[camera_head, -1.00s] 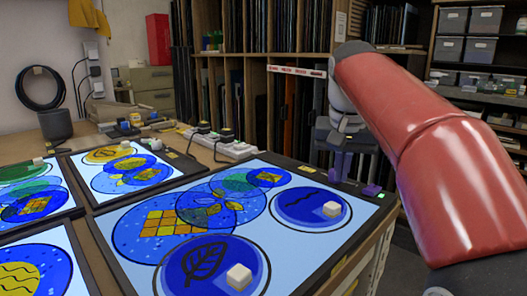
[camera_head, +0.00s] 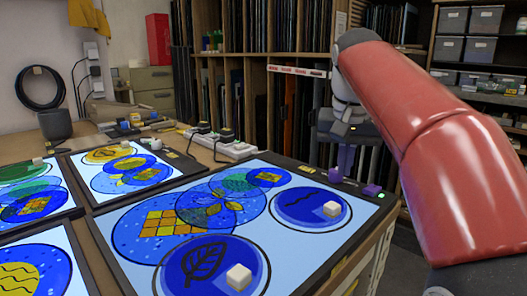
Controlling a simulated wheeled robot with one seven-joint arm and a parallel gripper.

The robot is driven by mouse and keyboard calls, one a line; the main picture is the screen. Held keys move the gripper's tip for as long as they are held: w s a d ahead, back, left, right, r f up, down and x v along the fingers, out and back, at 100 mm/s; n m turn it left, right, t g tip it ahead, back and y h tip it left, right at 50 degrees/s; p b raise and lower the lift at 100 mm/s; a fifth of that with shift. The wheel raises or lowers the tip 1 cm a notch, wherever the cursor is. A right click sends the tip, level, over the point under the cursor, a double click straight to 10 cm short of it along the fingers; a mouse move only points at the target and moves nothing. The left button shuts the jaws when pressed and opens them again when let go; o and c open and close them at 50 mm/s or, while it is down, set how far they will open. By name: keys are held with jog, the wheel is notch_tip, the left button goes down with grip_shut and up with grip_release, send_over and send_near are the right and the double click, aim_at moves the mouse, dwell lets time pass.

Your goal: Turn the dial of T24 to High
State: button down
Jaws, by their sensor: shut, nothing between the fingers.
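My gripper (camera_head: 345,165) hangs down at the back right edge of the large lit panel (camera_head: 335,247), in front of the rack. It is shut and holds nothing. Two small purple knob-like pieces are by its tips, a left one (camera_head: 337,174) and a right one (camera_head: 372,190) on the panel's dark rim. The gripper's tips are close to the left piece; I cannot tell whether they touch. Small green lights show on the rim near both. No T24 label or dial setting is readable.
White cubes lie on the blue leaf disc (camera_head: 184,270) and the wave disc (camera_head: 290,214) on the panel. A white power strip (camera_head: 236,150) lies behind it. More lit panels (camera_head: 75,155) stand at the left. A wooden rack (camera_head: 240,85) is behind.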

aim_at(334, 178)
notch_tip(334, 178, up, 4)
jog(key=shift+r, duration=0.15)
dwell(0.3)
jog(key=shift+w+a+f+b, duration=0.15)
jog(key=shift+a+f+b, duration=0.25)
jog(key=shift+f, duration=0.6)
jog(key=shift+w+a+f+b, duration=0.15)
jog(key=shift+a+f+b, duration=0.25)
jog(key=shift+f, duration=0.65)
jog(key=shift+w+a+f+b, duration=0.15)
jog(key=shift+a+f+b, duration=0.25)
jog(key=shift+f, duration=0.6)
jog(key=shift+w+d+p, duration=0.15)
jog(key=shift+w+p, duration=0.05)
jog(key=shift+p, duration=0.1)
